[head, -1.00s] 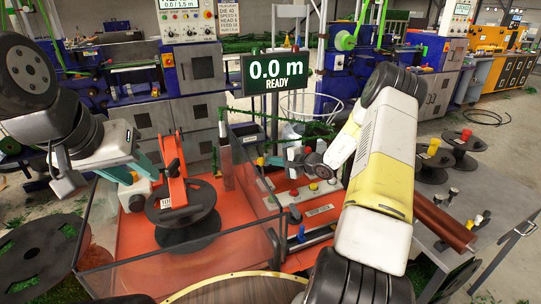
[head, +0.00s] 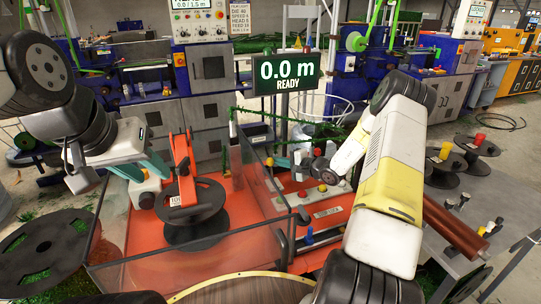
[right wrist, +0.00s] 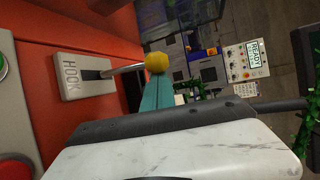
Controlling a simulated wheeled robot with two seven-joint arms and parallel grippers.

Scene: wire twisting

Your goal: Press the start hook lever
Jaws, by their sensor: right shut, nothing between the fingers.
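The hook lever shows in the right wrist view as a metal rod with a yellow ball knob (right wrist: 157,62), sticking out from a pale plate marked HOOK (right wrist: 85,77) on a red panel. My right gripper (right wrist: 166,92) is shut and empty. Its teal fingertips are right beside the knob; I cannot tell if they touch it.
A black spool (head: 192,210) with an orange arm stands inside the clear-walled bay (head: 190,262). A display (head: 287,74) reads 0.0 m READY. A green button (right wrist: 2,68) and a red button (right wrist: 14,170) lie near the HOOK plate. A grey table (head: 470,235) is at the right.

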